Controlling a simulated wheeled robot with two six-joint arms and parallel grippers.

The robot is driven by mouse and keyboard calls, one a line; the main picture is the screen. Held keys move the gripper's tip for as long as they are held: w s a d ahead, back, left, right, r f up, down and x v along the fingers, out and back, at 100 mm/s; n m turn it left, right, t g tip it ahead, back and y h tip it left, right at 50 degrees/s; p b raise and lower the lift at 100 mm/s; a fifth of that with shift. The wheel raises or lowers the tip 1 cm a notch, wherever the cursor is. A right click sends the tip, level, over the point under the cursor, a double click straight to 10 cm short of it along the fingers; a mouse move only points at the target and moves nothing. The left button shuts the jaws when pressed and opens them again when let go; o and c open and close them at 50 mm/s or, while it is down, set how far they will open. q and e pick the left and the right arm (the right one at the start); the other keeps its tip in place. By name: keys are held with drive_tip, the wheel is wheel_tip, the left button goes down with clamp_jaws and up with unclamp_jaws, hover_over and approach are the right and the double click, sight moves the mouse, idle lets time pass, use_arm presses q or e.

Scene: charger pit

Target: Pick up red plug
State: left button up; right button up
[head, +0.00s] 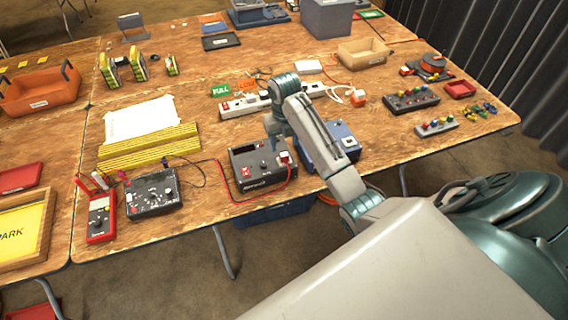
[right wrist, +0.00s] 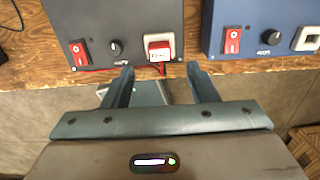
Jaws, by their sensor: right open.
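The red plug (right wrist: 159,54) with a white label sits in a socket on the front of a black charger box (right wrist: 90,20). A red cable hangs from its lower edge. In the head view the plug (head: 284,157) is small, at the right end of the black box (head: 246,160). My right gripper (right wrist: 160,74) is open and empty, its two fingers spread to either side below the plug and not touching it. In the head view the right gripper (head: 272,128) is just above and behind the black box, partly hidden by its own arm. My left gripper is out of view.
A blue charger box (head: 344,140) stands close to the right of the black box. A power strip (head: 245,104) lies behind. A black meter unit (head: 153,193) and a red multimeter (head: 101,218) are at left. The table's front edge runs just before the boxes.

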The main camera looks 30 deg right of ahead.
sight(284, 154)
drive_tip(key=shift+f, duration=0.3)
wheel_tip(284, 154, down, 4)
drive_tip(key=shift+f+p, duration=0.1)
drive_tip(key=shift+p, duration=1.1)
drive_tip(key=shift+w+f, duration=0.1)
drive_tip(key=shift+f, duration=0.2)
drive_tip(key=c, duration=1.1)
